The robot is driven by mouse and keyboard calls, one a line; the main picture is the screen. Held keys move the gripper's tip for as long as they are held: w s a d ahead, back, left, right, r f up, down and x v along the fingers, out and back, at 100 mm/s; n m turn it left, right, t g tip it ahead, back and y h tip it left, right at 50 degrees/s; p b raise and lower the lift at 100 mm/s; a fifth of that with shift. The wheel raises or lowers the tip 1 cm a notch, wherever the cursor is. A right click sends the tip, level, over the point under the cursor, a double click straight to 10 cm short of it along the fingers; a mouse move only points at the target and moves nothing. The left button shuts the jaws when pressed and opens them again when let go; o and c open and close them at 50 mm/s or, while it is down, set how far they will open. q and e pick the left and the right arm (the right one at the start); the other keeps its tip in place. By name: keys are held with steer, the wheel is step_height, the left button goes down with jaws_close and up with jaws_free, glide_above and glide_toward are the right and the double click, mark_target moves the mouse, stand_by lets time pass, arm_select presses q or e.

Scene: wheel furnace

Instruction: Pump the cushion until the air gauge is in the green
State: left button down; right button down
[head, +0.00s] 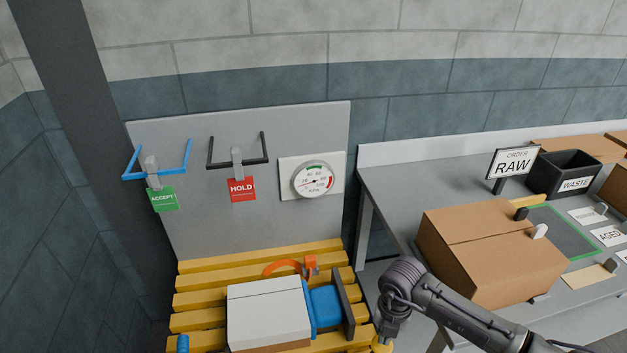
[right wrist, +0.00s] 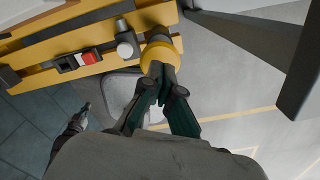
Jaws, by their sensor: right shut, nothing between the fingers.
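The blue cushion (head: 325,307) lies on a yellow slatted pallet (head: 200,299), between a white-topped box (head: 268,312) and a dark upright plate (head: 344,306). The round air gauge (head: 314,180) hangs on the grey panel, with a green band at the top and a red band at the right. Its needle is too small to read surely. My right gripper (right wrist: 163,78) is shut and empty, with its fingertips at a round yellow knob (right wrist: 160,55); I cannot tell whether they touch. In the head view its fingers are mostly hidden low in the picture.
An orange hose (head: 283,266) curves behind the box. A red-and-white switch (right wrist: 84,59) and a white knob (right wrist: 127,47) sit beside the yellow knob. A grey table (head: 390,205) at the right carries a large carton (head: 490,255). Floor shows free right of the knob.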

steer(key=shift+r, duration=0.1)
step_height(320, 180, up, 6)
steer(key=p, duration=0.4)
stand_by(0.5)
